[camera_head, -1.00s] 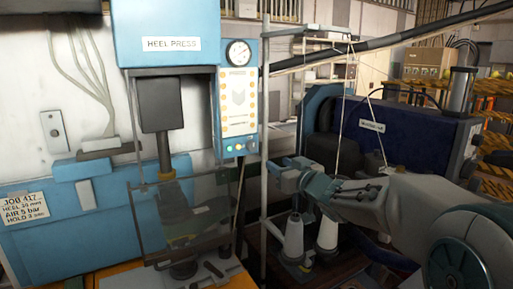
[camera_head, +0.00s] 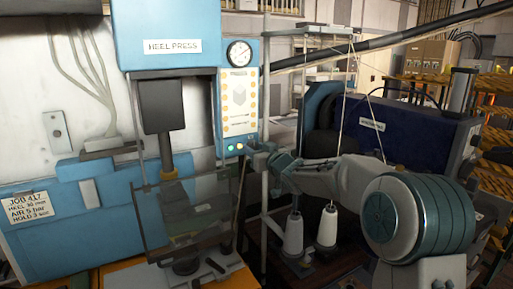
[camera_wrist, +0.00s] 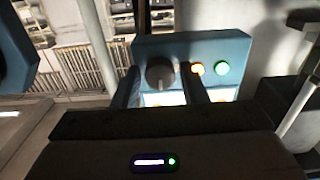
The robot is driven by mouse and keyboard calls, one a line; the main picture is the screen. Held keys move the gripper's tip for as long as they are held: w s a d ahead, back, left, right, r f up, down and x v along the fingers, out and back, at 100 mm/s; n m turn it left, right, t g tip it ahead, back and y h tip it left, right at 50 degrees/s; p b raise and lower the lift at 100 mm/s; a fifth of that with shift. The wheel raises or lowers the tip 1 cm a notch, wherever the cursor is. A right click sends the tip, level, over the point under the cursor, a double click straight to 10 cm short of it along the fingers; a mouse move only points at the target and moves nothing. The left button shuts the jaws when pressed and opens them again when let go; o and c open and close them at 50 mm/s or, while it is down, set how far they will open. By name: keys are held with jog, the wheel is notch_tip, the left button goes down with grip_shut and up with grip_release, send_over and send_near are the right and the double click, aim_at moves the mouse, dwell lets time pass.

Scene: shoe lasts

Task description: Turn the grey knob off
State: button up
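The grey knob (camera_wrist: 160,73) is a dark round dial on the blue control box (camera_wrist: 178,45) in the wrist view. A lit orange lamp (camera_wrist: 197,69) and a lit green lamp (camera_wrist: 222,68) sit to its right. My gripper (camera_wrist: 164,84) is open, with one finger on each side of the knob in that view; I cannot tell whether either finger touches it. In the head view my gripper (camera_head: 258,156) is at the lower right edge of the press's control panel (camera_head: 239,100). The knob is hidden behind my gripper there.
The blue heel press (camera_head: 168,35) stands left with a clear guard (camera_head: 190,215) below. Two white thread cones (camera_head: 327,226) on a thin stand are below my arm. A dark blue machine (camera_head: 410,140) is at the right. A black hose (camera_head: 390,40) crosses above.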

jog(key=shift+w+a, duration=0.1)
jog(key=shift+w, duration=0.05)
jog(key=c, duration=0.7)
